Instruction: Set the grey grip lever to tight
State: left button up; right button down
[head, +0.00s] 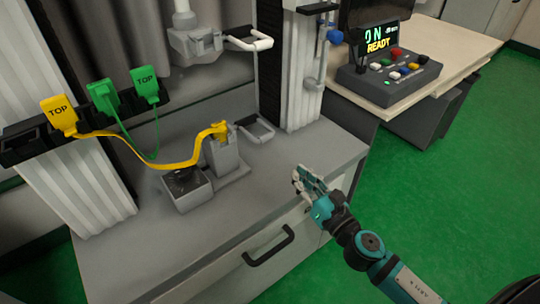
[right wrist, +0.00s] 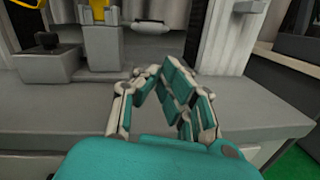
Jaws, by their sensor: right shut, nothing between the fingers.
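A grey U-shaped lever (head: 267,130), which looks like the grip lever, sticks out to the right from the grey lower fixture (head: 224,158) on the machine's base. It also shows as a light bar in the right wrist view (right wrist: 150,27), beyond the fingers. Any tight marking is too small to read. My right gripper (head: 299,180) is shut and empty, above the front right of the grey base, apart from the lever and to its right and nearer. Its fingertips (right wrist: 165,75) meet in the right wrist view. My left gripper is not in view.
A white U-shaped handle (head: 250,43) is on the upper fixture. A yellow strap (head: 180,162) runs to the lower fixture, beside a grey box with a black top (head: 184,186). The control panel (head: 388,78) reads ON and READY. The base's right front is clear.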

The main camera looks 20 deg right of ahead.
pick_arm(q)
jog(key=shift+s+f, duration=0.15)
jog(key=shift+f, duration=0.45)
pick_arm(e)
jog(key=n+y, duration=0.1)
jog(key=n, duration=0.1)
jog(key=a+n+y, duration=0.1)
jog(key=shift+a+f+n+g, duration=0.2)
jog(key=shift+n+g, duration=0.1)
jog(key=shift+n, duration=0.1)
jog(key=shift+w+a+r, duration=0.15)
jog(key=shift+w+r, duration=0.05)
jog(key=shift+w, duration=0.25)
jog(key=p+x, duration=0.1)
jog(key=x, duration=0.7)
jog(key=shift+f+p, duration=0.1)
jog(key=shift+p, duration=0.25)
jog(key=shift+w+a, duration=0.15)
jog(key=shift+w, duration=0.4)
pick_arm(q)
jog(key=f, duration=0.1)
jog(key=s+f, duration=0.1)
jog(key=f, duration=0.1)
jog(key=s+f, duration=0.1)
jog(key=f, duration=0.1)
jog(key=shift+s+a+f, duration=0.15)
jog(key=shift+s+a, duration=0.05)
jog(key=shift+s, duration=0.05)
